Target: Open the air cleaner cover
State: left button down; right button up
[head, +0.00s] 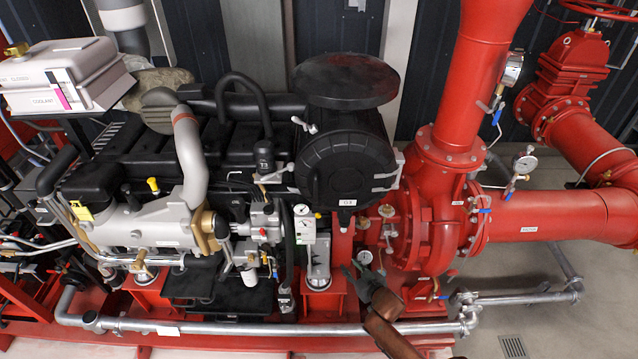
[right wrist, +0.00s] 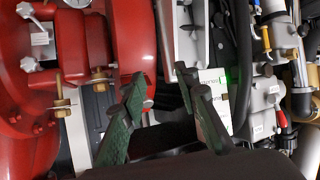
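The air cleaner cover (head: 342,168) is a round black lid facing forward on the black air cleaner, under a wide dark disc (head: 346,80). It appears closed. Grey clips show at its upper left (head: 305,125), left (head: 276,173) and right (head: 385,182). A small white label (head: 348,202) sits at its bottom. My right gripper (head: 354,268) is below the cover, apart from it, in front of the red pump frame. In the right wrist view its green fingers (right wrist: 160,85) are spread with nothing between them. My left gripper is not in view.
The red pump housing (head: 425,220) stands close to the right of my right gripper. A white gauge box (head: 304,225) is to its left. A grey pipe (head: 270,328) runs low along the front. Free floor (head: 550,320) shows at the lower right.

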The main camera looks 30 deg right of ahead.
jog(key=w+a+r+t+y+p, duration=0.1)
jog(key=w+a+r+t+p, duration=0.15)
jog(key=r, duration=1.75)
jog(key=t+y, duration=0.1)
jog(key=t, duration=0.2)
send_near(317, 187)
jog(key=w, duration=0.2)
jog(key=shift+n, duration=0.4)
jog(key=w+p, duration=0.2)
jog(key=w, duration=0.5)
jog(key=shift+w+f, duration=0.1)
jog(key=shift+f, duration=0.1)
jog(key=shift+c, duration=0.7)
grip_shut()
